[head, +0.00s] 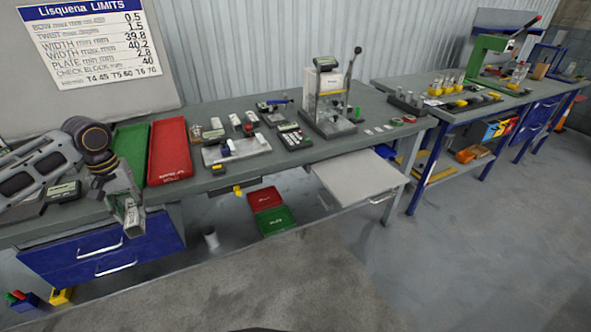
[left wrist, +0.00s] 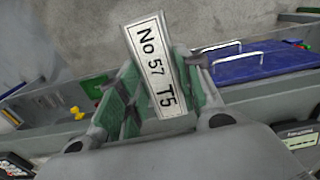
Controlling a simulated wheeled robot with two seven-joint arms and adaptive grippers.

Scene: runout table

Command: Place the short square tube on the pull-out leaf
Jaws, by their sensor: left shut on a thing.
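My left gripper (head: 122,200) is over the front edge of the bench at the left, above the blue drawers. It is shut on the short square tube (head: 131,216), whose end shows below the fingers in the head view. In the left wrist view the tube (left wrist: 157,66) carries a white label reading "No 57 T5" and sits between the green finger pads, tilted in the picture. The pull-out leaf (head: 357,177) is a pale grey panel extended from the bench front, well to the right of my left gripper. Its visible top is bare. My right gripper is not in view.
Green (head: 130,150) and red (head: 169,152) trays lie on the bench (head: 230,180) right of my left arm. Gauges and a lever press (head: 331,100) stand farther right. Red (head: 265,198) and green (head: 274,220) bins are below. The floor in front is clear.

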